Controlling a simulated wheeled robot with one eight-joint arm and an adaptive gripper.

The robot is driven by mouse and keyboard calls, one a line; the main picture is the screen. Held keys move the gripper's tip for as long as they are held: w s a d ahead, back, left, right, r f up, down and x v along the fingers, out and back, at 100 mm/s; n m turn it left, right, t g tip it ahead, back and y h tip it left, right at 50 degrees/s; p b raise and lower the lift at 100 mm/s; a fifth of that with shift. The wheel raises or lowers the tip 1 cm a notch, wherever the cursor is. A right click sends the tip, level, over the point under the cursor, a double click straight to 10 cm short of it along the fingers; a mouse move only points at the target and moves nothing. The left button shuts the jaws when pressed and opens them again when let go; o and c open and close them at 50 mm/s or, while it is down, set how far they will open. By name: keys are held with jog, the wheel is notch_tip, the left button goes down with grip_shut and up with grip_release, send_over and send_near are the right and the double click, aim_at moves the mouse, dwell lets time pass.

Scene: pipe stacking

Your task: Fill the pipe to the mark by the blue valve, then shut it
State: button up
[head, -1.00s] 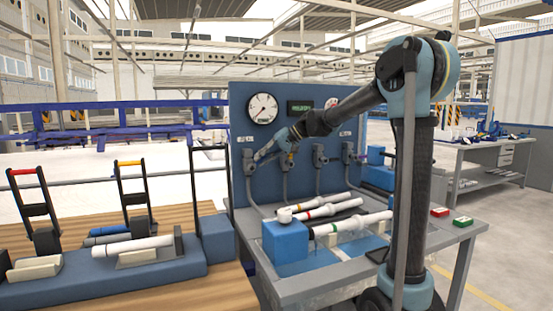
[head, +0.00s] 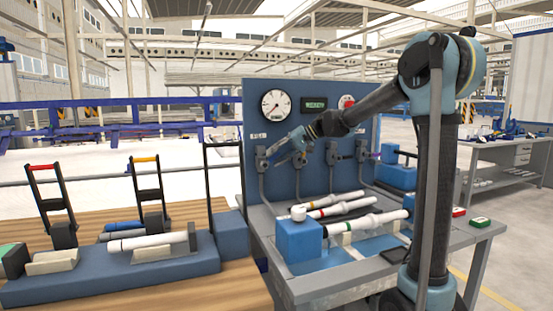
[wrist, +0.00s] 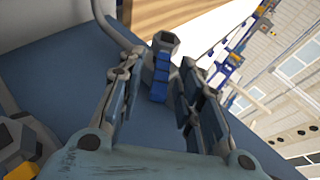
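The blue valve handle (wrist: 159,82) stands out from a grey valve body in the wrist view. My gripper (wrist: 158,70) is open, with one finger on each side of the handle and gaps visible between. In the head view my gripper (head: 272,152) is at the leftmost grey valve (head: 262,160) on the blue panel (head: 256,100); its handle there is mostly hidden by the fingers. A white pipe with a green band (head: 366,222) lies on the bench, joined to a blue block (head: 298,240). I cannot make out a fill mark or level.
A round dial (head: 277,105), a green-lit display (head: 314,104) and a red button (head: 347,102) are on the panel. Other grey valves (head: 331,155) stand close to the right. White pipes (head: 330,204) lie on the bench below. A yellow part (wrist: 18,168) shows at the wrist view's lower left.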

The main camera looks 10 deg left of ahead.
jog(key=shift+d, duration=0.1)
jog(key=s+v, duration=0.1)
jog(key=v, duration=1)
jog(key=shift+w+d+r, duration=0.25)
jog(key=shift+w+d, duration=0.1)
jog(key=shift+w, duration=0.2)
